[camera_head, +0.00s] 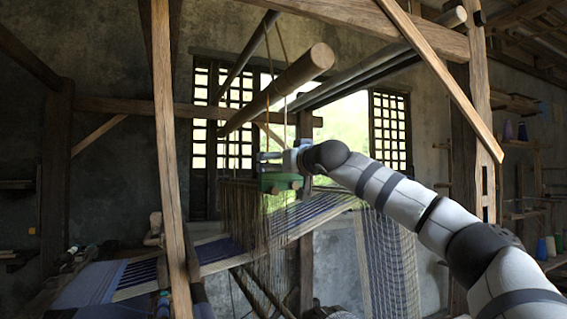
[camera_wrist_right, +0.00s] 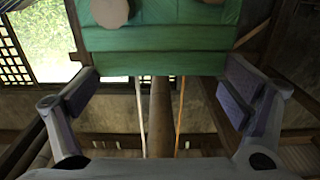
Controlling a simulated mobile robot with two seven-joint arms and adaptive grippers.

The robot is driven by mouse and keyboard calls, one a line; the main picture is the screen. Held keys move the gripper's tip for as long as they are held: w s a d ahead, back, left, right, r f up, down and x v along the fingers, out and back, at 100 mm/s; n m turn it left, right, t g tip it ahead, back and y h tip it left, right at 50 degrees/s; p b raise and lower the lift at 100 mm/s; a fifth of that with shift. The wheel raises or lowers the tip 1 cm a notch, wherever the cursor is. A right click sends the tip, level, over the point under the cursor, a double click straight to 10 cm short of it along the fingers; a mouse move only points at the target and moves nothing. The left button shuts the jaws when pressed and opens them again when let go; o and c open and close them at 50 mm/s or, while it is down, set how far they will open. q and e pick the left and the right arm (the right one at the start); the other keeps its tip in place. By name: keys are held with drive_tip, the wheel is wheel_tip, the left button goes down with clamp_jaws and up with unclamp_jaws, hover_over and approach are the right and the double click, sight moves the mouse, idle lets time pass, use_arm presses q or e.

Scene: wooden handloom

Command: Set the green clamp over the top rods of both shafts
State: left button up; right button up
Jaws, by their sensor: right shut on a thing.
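The green clamp (camera_head: 280,177) is a block at the top of the hanging heddle threads, near the middle of the head view. My right gripper (camera_head: 279,160) is just above it and shut on it. In the right wrist view the clamp (camera_wrist_right: 160,62) fills the top middle, between the two fingers. Two round brown rod ends (camera_head: 271,188) show at the clamp's lower side. How deep the rods sit in the clamp cannot be told. My left gripper is out of view.
A slanted post (camera_head: 170,150) stands at the left and a diagonal brace (camera_head: 440,75) at the right. Striped woven cloth and warp threads (camera_head: 392,255) stretch below.

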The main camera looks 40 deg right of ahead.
drive_tip(key=shift+f, duration=0.15)
drive_tip(key=o, duration=0.9)
drive_tip(key=shift+c, duration=0.2)
drive_tip(key=v, duration=1.2)
drive_tip(key=shift+f, duration=0.15)
